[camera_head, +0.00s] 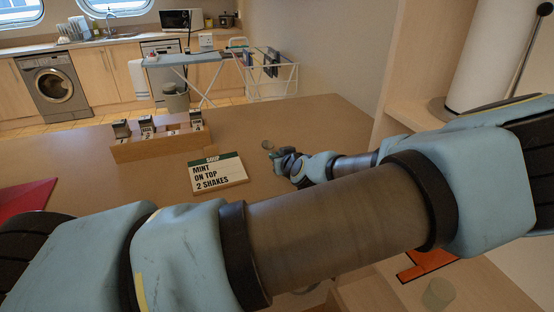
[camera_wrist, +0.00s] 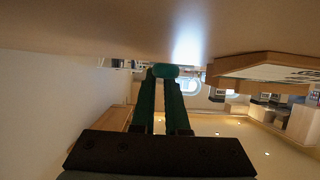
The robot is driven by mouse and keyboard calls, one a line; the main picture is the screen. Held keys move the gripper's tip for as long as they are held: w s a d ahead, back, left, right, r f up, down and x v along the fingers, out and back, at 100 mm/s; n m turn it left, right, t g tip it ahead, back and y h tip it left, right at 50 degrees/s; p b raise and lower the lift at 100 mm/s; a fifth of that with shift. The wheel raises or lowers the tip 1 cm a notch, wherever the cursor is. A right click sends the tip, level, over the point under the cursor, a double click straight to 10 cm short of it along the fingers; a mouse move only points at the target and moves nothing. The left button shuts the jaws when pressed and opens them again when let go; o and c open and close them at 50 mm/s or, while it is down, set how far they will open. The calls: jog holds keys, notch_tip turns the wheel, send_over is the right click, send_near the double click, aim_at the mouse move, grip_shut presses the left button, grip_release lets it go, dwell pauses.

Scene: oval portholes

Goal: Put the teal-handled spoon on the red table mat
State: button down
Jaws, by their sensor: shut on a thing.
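My gripper (camera_head: 274,155) is low over the brown table, right of the recipe card. In the wrist view my gripper (camera_wrist: 165,78) is shut on a small teal-green thing (camera_wrist: 165,71), seen as a rounded end between the fingertips. Its shape and the gripper hide the rest, so I cannot tell for sure whether it is the spoon's handle. A red surface, likely the red table mat (camera_head: 20,200), shows at the left edge of the head view, partly hidden by my arm. No spoon bowl shows clearly.
A small greenish round thing (camera_head: 268,145) is beside my fingertips. A wooden rack (camera_head: 155,148) with several small jars stands behind the recipe card (camera_head: 217,173). A greenish cup (camera_head: 438,293) and an orange-red piece (camera_head: 428,263) are lower right. The table's far right part is bare.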

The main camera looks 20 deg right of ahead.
jog(key=shift+f, duration=0.9)
jog(key=shift+f, duration=0.25)
jog(key=c, duration=0.9)
grip_release()
jog(key=shift+r, duration=0.1)
jog(key=shift+r+p, duration=0.15)
jog(key=shift+p, duration=0.2)
